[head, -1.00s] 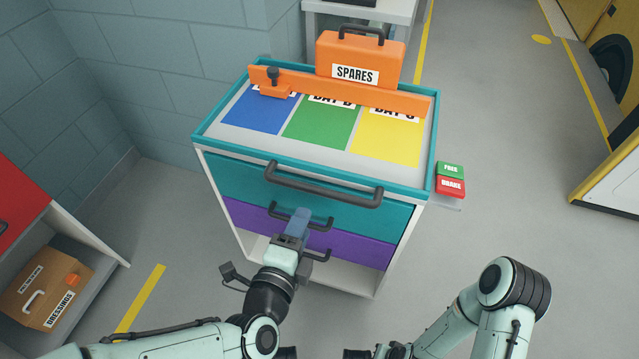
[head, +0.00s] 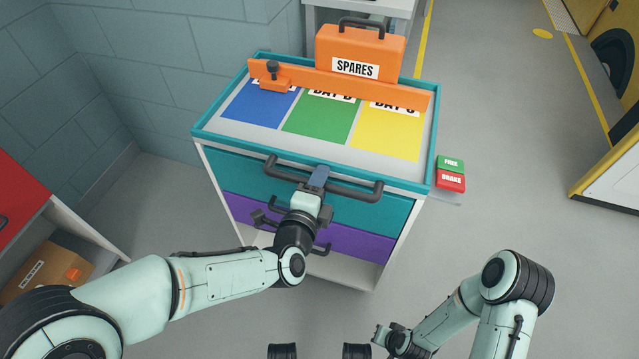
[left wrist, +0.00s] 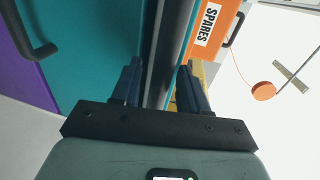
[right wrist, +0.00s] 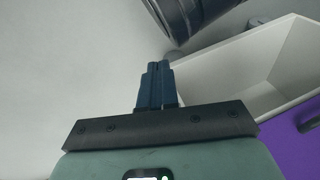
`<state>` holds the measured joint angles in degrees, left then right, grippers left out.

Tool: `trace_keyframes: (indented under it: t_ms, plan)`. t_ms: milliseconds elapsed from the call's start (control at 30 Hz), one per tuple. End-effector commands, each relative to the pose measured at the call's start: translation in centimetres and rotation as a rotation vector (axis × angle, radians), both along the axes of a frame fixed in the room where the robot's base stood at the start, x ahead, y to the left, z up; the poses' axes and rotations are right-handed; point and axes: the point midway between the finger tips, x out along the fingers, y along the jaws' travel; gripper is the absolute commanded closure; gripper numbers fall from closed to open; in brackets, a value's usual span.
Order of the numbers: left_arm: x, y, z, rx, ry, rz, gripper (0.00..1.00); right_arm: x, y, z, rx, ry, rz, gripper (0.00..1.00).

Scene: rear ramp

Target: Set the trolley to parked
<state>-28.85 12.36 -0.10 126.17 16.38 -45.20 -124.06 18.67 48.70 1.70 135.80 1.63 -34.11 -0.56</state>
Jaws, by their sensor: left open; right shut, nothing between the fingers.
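The trolley (head: 205,178) stands upright with a teal rim, a teal front panel and a purple drawer (head: 345,238). A dark push handle (head: 355,193) runs along its front. My left gripper (head: 318,176) is open at the handle; in the left wrist view the bar (left wrist: 174,55) passes between its fingers, which are not closed on it. At the trolley's right side are a green FREE pedal (head: 451,164) and a red BRAKE pedal (head: 451,182); I cannot tell which is pressed. My right gripper (right wrist: 155,80) is shut and empty, low in front of the trolley.
An orange SPARES case (head: 360,50) stands behind an orange bar (head: 345,88) on the trolley top. A wall (head: 150,70) is at the left, with a cardboard box (head: 45,268) on a low shelf. Grey floor (head: 520,180) is open at the right.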

Motion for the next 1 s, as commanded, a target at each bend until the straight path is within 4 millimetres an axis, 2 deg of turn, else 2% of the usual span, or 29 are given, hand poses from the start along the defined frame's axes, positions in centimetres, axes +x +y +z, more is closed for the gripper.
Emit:
trace_keyframes:
  t_ms: [100, 133, 200, 267, 500, 667, 1000]
  plan:
    - [0.0, 0.0, 0.0, 0.0, 0.0, 0.0, 0.56, 0.0, 0.0, 0.0, 0.0, 0.0, 0.0, 1.0]
    - [0.0, 0.0, 0.0, 0.0, 0.0, 0.0, 0.59, 0.0, 0.0, 0.0, 0.0, 0.0, 0.0, 1.0]
    - [0.0, 0.0, 0.0, 0.0, 0.0, 0.0, 0.82, 0.0, 0.0, 0.0, 0.0, 0.0, 0.0, 1.0]
    - [0.0, 0.0, 0.0, 0.0, 0.0, 0.0, 1.0, 0.0, 0.0, 0.0, 0.0, 0.0, 0.0, 1.0]
    - [0.0, 0.1, 0.0, 0.0, 0.0, 0.0, 1.0, -0.1, 0.0, 0.0, 0.0, 0.001, 0.0, 1.0]
    - [0.3, 1.1, 0.0, 0.001, 0.0, 0.004, 1.0, -0.3, 0.0, -0.4, 0.0, 0.012, 0.0, 1.0]
    - [1.9, 5.9, -0.1, 0.001, -0.002, 0.018, 1.0, -2.0, -0.3, -2.1, 0.002, 0.069, -0.004, 1.0]
